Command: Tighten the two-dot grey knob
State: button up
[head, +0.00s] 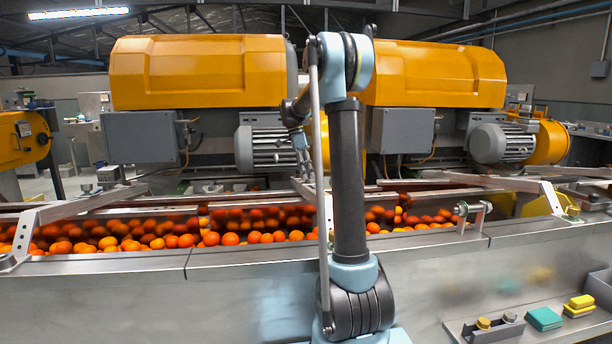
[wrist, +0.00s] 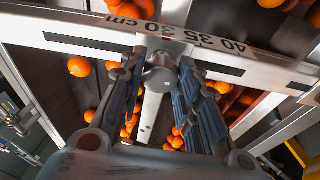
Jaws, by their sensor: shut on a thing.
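A grey knob (wrist: 160,72) sits at the middle of a metal bar with a printed centimetre scale, in the upper middle of the wrist view. My gripper (wrist: 161,80) has one finger on each side of the knob and is shut on it. I cannot make out any dots on the knob from here. In the head view my gripper (head: 303,168) is low over the far side of the orange-filled conveyor, partly behind my own arm. The knob cannot be picked out there.
Oranges (head: 150,235) fill the long metal trough (head: 110,265) across the front. Two yellow-hooded machines with grey motors (head: 268,150) stand behind it. Slanted metal braces (head: 85,203) cross the trough.

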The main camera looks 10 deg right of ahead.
jog(key=shift+a+m+g, duration=0.1)
jog(key=shift+m+g, duration=0.2)
jog(key=shift+m, duration=0.8)
jog(key=o, duration=1.1)
jog(key=shift+r, duration=0.1)
jog(key=v, duration=1.1)
jog(key=shift+w+r, duration=0.15)
jog(key=shift+r, duration=0.25)
